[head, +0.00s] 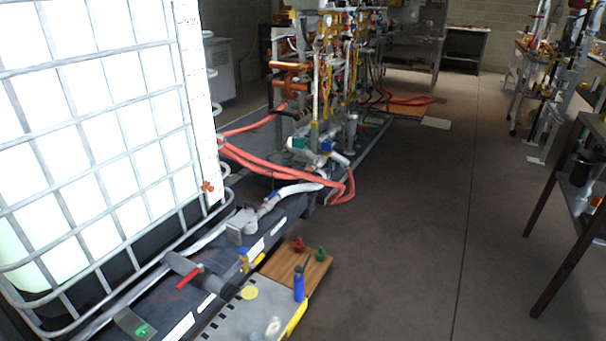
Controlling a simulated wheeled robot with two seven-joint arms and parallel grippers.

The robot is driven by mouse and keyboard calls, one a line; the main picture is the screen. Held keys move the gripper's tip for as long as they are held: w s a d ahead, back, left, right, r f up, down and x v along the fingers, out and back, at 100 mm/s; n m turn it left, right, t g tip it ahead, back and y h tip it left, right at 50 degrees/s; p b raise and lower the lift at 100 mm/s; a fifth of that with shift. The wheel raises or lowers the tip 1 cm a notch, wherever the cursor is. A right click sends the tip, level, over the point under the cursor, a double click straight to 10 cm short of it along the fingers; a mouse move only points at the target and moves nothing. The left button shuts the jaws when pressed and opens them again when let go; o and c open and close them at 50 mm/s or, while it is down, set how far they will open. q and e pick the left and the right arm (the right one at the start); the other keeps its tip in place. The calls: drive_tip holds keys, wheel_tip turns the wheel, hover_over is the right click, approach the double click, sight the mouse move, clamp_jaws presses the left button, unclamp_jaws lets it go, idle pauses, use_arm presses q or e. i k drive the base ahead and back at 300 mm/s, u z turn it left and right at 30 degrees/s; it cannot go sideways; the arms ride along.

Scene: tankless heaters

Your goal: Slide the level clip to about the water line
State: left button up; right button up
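A small orange clip (207,186) sits low on a tall white gauge strip (188,75) at the right edge of a caged tank. I take it to be the level clip. The tank (90,110) is white and translucent behind a grey metal cage, with a faint greenish tint at its lower left. I cannot make out a clear water line on it. Neither of my grippers shows in the head view, and nothing is seen touching the clip.
Below the tank, a valve with a red handle (189,278) sticks out. A wooden board (318,272) and a blue bottle (299,284) are at front. Red hoses (265,167) run behind. A dark table (575,240) stands right; the floor (420,220) between is clear.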

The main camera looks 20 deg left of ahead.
sight(203, 187)
drive_tip(key=z, duration=0.7)
drive_tip(key=i, duration=1.35)
drive_tip(key=u, duration=0.6)
drive_tip(key=i, duration=1.15)
drive_tip(key=u, duration=1.3)
drive_tip(key=i, duration=0.6)
